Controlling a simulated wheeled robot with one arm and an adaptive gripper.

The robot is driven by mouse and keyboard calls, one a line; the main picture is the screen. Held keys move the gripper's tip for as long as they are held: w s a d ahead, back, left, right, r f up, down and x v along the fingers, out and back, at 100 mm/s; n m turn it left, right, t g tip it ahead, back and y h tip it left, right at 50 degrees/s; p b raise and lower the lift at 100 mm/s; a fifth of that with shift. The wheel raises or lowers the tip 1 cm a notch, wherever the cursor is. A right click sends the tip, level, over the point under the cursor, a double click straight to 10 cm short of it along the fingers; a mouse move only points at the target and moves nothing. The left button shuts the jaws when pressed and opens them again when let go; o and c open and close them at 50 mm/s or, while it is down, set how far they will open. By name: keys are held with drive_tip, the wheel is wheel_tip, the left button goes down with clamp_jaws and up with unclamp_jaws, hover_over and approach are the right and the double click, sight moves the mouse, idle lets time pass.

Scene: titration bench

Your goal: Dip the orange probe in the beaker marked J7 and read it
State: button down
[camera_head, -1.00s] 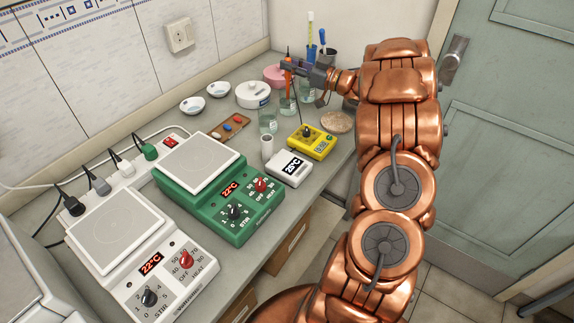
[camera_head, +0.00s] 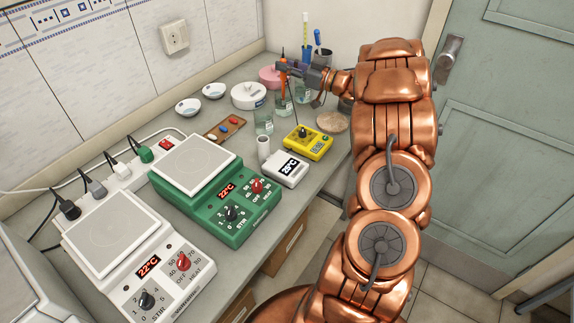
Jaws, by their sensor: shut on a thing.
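My gripper (camera_head: 286,68) is shut on the orange probe (camera_head: 283,55), held upright at the back of the bench. The probe's lower part is over or inside a glass beaker (camera_head: 284,105); at this size I cannot tell how deep the tip sits. A second beaker (camera_head: 264,123) stands nearer to me, and another (camera_head: 302,92) is to the right, partly behind my gripper. The beaker labels are too small to read, so I cannot tell which is J7. A white meter (camera_head: 287,169) shows a temperature in the twenties; its last digit is unclear.
A yellow device (camera_head: 307,142), a round cork mat (camera_head: 332,122) and a white cylinder (camera_head: 263,148) stand near the beakers. Green (camera_head: 215,190) and white (camera_head: 140,255) hotplates fill the front. White dishes (camera_head: 188,108), a white round tub (camera_head: 248,95) and a pink one (camera_head: 270,76) are behind.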

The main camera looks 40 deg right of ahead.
drive_tip(key=shift+r, duration=0.15)
idle(0.4)
drive_tip(key=shift+r+p, duration=3.5)
drive_tip(key=shift+r, duration=1.15)
